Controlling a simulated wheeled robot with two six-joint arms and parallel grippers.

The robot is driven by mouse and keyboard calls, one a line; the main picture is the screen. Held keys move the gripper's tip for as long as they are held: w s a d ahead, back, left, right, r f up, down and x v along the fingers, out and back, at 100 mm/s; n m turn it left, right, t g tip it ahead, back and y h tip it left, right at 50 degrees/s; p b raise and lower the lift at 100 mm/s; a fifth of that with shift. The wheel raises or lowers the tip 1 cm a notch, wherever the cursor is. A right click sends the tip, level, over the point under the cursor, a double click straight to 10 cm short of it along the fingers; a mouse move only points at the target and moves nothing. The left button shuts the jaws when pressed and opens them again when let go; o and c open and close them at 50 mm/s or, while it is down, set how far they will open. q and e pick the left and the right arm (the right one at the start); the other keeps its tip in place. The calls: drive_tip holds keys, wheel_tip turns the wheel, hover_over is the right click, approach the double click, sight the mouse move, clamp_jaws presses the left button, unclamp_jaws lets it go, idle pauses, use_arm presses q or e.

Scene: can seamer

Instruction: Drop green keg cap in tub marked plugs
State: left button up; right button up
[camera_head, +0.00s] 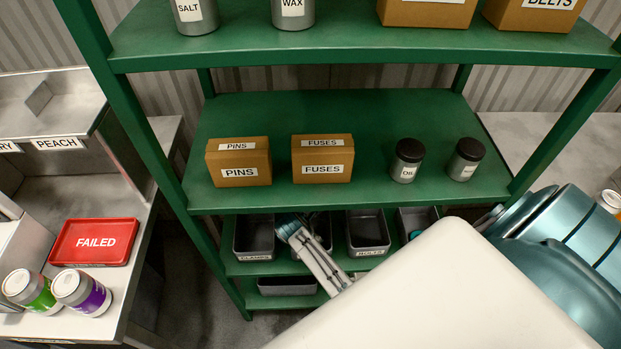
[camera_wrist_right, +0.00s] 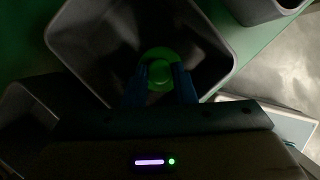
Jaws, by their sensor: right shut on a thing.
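The green keg cap (camera_wrist_right: 160,58) shows in the right wrist view, held between the blue fingertips of my right gripper (camera_wrist_right: 159,78). My right gripper is shut on it. Behind the cap is the open mouth of a dark grey tub (camera_wrist_right: 88,38); the cap shows within its outline, and I cannot tell how far above its floor it is. In the head view my white and teal arm end reaches to a tub (camera_head: 326,232) between the tubs marked clamps and bolts. Its label is hidden, and no tub marked plugs is readable. My left gripper is not in view.
The clamps tub (camera_head: 254,238) and bolts tub (camera_head: 368,232) flank the arm on the lower green shelf. The shelf above (camera_head: 345,197) holds pins and fuses boxes and two jars. A red failed tray (camera_head: 95,242) and two cans stand at left. A large white link covers the lower right.

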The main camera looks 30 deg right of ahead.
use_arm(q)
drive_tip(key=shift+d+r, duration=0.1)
use_arm(e)
drive_tip(key=shift+d+f, duration=0.15)
drive_tip(key=shift+d, duration=0.05)
drive_tip(key=shift+f, duration=0.5)
drive_tip(key=o, duration=1)
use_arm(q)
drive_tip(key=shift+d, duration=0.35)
